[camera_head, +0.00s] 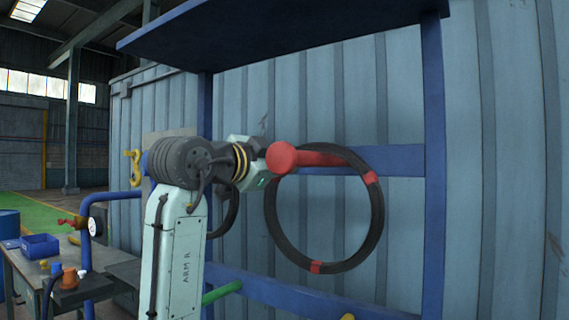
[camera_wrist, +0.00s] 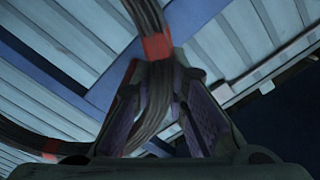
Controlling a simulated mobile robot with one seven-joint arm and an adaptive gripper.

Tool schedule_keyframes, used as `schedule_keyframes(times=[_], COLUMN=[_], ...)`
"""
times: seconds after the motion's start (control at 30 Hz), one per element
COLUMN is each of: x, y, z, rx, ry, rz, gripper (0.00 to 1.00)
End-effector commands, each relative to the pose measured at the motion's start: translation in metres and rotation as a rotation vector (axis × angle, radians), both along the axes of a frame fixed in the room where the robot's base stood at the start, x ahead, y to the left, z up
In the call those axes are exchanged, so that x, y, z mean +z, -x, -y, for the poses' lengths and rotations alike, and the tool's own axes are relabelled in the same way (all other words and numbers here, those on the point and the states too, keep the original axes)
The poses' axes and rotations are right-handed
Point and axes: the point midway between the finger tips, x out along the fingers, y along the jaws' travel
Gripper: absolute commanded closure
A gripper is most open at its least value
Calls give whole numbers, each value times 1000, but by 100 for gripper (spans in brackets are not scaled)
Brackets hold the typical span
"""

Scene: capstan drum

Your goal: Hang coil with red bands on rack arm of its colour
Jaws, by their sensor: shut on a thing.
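The black coil with red bands (camera_head: 376,225) hangs upright in the head view, with one band at its upper right and one at its bottom. The red rack arm (camera_head: 320,160), with a round red end disc (camera_head: 281,158), appears to pass through the top of the ring. I cannot tell whether they touch. My gripper (camera_wrist: 158,85) is shut on the coil just below a red band in the wrist view. In the head view my wrist is left of the disc, and the fingers are largely hidden.
The blue rack has an upright post (camera_head: 433,200) at right and a shelf (camera_head: 290,33) overhead. A green rack arm (camera_head: 222,292) is below. Another dark coil (camera_head: 231,217) hangs behind my arm. A workbench with a blue bin (camera_head: 40,246) stands at left.

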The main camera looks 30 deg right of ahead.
Motion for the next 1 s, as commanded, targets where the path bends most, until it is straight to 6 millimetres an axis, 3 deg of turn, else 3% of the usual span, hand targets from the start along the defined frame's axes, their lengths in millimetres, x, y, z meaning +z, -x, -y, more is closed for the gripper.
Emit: schedule_keyframes(times=[0.1, 0.13, 0.47, 0.8, 1.0], x=[3, 3, 1, -1, 0], y=[1, 1, 1, 0, 10], z=[-1, -1, 0, -1, -26], rx=[0, 0, 0, 1, 3], ry=[7, 7, 3, -4, 1], rz=[2, 2, 1, 0, 1], gripper=[100, 86, 64, 63, 63])
